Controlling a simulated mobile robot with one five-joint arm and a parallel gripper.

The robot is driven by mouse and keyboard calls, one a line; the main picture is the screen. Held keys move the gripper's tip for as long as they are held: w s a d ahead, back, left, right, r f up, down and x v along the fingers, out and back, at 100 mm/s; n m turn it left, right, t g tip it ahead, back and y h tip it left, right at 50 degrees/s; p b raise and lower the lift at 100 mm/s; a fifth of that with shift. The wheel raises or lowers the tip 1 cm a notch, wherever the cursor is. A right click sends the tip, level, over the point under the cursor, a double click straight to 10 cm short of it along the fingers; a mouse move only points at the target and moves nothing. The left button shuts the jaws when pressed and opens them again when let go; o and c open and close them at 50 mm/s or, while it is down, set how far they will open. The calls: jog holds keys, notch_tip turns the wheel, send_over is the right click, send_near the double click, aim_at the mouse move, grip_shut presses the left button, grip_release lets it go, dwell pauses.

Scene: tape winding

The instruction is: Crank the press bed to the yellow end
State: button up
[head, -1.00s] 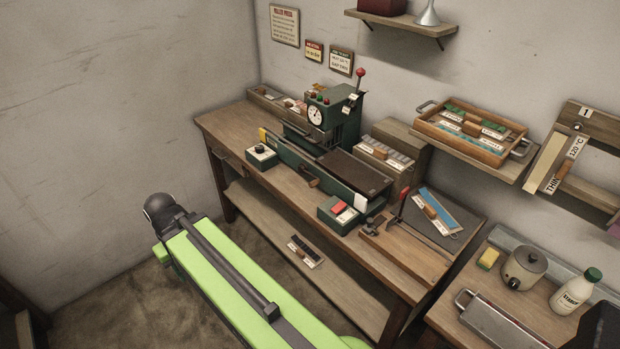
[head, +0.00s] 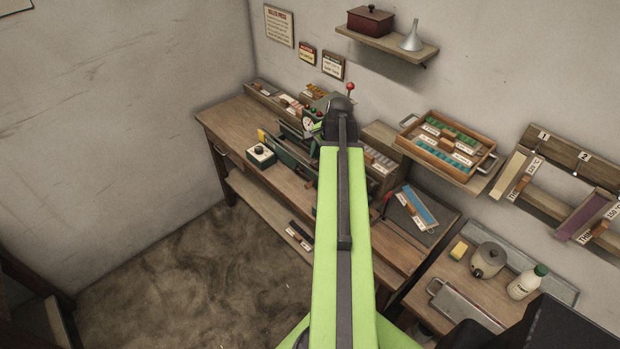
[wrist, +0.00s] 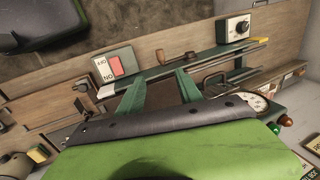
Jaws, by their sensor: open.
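The dark green press stands on the workbench. In the head view my arm covers most of it, including the white bed end. The yellow end (head: 262,136) shows at the left of the rail.
A control box with a black knob (head: 261,155) stands on the bench (head: 226,122). A red-switch box (wrist: 115,65) and a dial gauge (wrist: 250,103) flank my fingers in the wrist view. A wooden tray (head: 447,148) sits right of my arm.

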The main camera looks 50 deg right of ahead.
aim_at(309, 185)
jog(key=b+x, duration=1.6)
jog(key=x, duration=0.1)
jog(key=shift+w+f+b, duration=0.1)
jog(key=shift+f+b, duration=0.2)
jog(key=shift+r, duration=0.1)
grip_shut()
dwell(0.3)
